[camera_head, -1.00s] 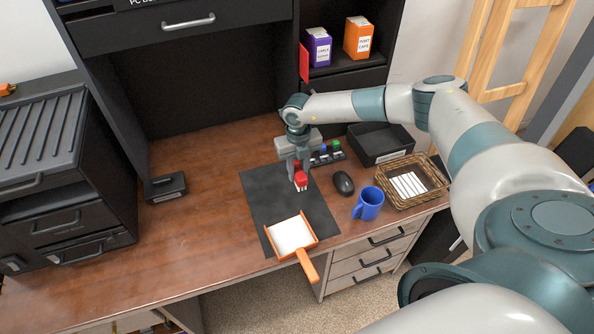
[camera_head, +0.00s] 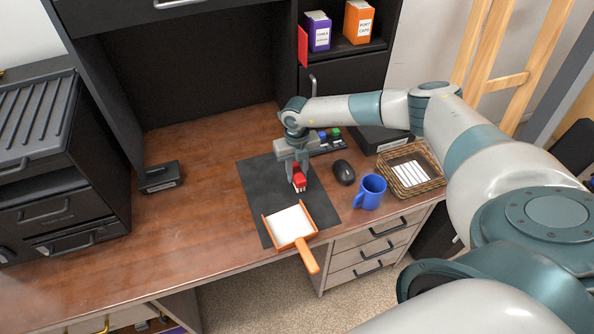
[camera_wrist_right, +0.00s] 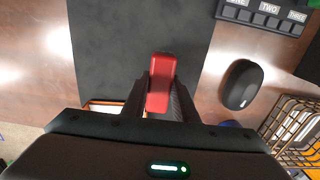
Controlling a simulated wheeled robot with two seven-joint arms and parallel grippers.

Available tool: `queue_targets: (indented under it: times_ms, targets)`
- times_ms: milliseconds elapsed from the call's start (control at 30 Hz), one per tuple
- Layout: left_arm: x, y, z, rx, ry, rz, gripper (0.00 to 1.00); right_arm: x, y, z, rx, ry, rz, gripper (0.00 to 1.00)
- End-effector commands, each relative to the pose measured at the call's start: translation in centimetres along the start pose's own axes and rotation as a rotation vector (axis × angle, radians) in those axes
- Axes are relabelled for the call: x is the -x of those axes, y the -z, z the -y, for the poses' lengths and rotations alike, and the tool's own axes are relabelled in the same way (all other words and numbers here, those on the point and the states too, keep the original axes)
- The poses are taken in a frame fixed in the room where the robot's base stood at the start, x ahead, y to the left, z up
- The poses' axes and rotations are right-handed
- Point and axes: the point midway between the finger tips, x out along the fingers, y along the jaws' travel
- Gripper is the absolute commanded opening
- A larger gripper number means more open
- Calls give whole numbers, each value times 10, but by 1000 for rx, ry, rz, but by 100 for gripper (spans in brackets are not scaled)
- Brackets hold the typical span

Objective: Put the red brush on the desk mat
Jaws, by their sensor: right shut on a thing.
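The red brush (camera_head: 299,178) is in my right gripper (camera_head: 297,174), over the dark desk mat (camera_head: 262,190) in the head view. Its pale bristles point down at the mat; I cannot tell whether they touch it. In the right wrist view the red brush (camera_wrist_right: 161,82) sits between the two fingers of my right gripper (camera_wrist_right: 160,95), with the mat (camera_wrist_right: 110,50) behind it. My right gripper is shut on the brush. My left gripper is not in view.
An orange dustpan (camera_head: 290,226) with a white inside lies on the mat's front part. A black mouse (camera_head: 343,172), a blue mug (camera_head: 370,191) and a wicker basket (camera_head: 436,183) stand to the right. The desk's left part is clear up to a small black box (camera_head: 161,177).

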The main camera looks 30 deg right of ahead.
Motion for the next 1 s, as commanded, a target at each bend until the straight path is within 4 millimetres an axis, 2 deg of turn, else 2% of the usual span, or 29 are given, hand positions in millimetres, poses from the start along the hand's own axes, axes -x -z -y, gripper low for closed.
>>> queue_targets:
  times_ms: [33,200,1000]
  targets:
    - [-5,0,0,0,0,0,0,-6,0,0,0,0,0,5]
    - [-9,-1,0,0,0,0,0,-13,0,0,0,0,0,5]
    - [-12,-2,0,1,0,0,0,-17,0,0,0,0,0,5]
